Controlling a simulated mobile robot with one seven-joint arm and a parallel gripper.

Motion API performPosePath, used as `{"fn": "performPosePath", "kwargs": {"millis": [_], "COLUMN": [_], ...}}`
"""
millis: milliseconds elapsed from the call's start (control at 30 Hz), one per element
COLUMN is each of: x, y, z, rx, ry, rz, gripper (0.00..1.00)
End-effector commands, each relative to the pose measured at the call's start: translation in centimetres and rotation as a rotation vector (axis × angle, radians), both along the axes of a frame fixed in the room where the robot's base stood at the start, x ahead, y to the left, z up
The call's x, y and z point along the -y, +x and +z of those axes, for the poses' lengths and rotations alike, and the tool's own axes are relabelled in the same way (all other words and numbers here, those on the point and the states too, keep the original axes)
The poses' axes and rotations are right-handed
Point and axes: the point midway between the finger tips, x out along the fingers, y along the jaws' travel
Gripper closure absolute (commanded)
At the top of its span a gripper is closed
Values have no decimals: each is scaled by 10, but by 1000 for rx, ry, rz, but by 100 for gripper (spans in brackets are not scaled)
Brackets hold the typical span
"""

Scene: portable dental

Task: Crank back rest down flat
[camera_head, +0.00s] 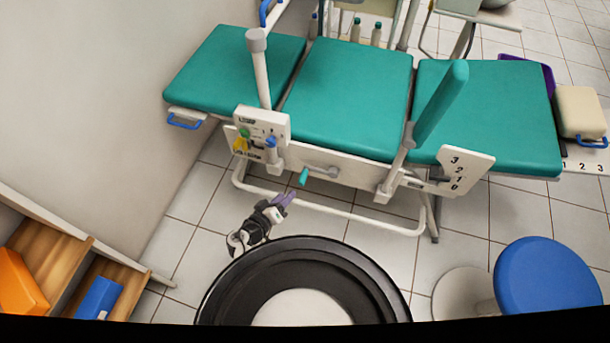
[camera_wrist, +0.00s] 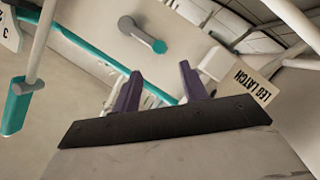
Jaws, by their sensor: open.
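A padded couch with three teal sections (camera_head: 345,95) stands on a white frame. It looks close to flat, and I cannot tell for sure which end section is the back rest. A grey crank arm (camera_head: 322,171) with a teal handle (camera_head: 304,177) sits on the near side rail. In the wrist view the crank (camera_wrist: 127,28) is ahead, with its teal knob (camera_wrist: 159,46) just beyond my fingertips. My gripper (camera_head: 287,198), with purple fingers, is below and slightly left of the handle, apart from it. The fingers (camera_wrist: 156,76) are spread and empty.
A control panel (camera_head: 262,124) with coloured knobs is left of the crank. A plate numbered 3 to 0 (camera_head: 464,170) is right of it. A teal armrest (camera_head: 440,103) stands upright. A "LEG LATCH" label (camera_wrist: 252,82) is nearby. A blue stool (camera_head: 548,275) stands at right.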

Motion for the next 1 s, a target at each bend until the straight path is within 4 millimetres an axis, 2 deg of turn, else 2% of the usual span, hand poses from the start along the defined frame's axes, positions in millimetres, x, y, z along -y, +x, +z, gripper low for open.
{"fn": "performPosePath", "kwargs": {"millis": [300, 500, 700, 1000], "x": [38, 55, 63, 63], "y": [56, 81, 92, 93], "z": [-20, -28, -31, -31], "rx": [1, 1, 0, 0], "ry": [-1, 0, 0, 0], "rz": [-3, -1, -1, 0], "gripper": [57, 57, 57, 58]}}
